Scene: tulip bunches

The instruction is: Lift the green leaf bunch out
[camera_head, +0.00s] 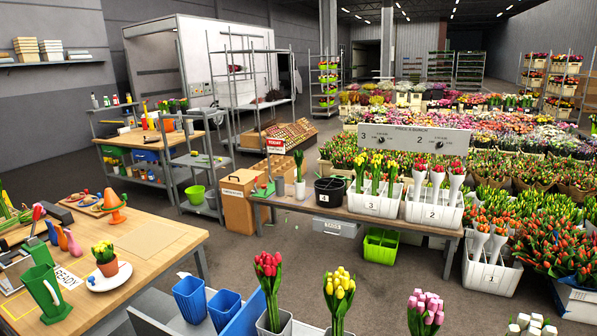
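A green leaf bunch (298,163) stands upright in a small white container (299,190), on the left part of the long wooden table (330,207) at the middle of the view. The leaves rise well above the rim; their lower ends are hidden inside it. My gripper is not in view, so I cannot see whether it is open, shut or holding anything.
A red sign (276,147) is close on the left. Tulip bunches in pots stand in the foreground.

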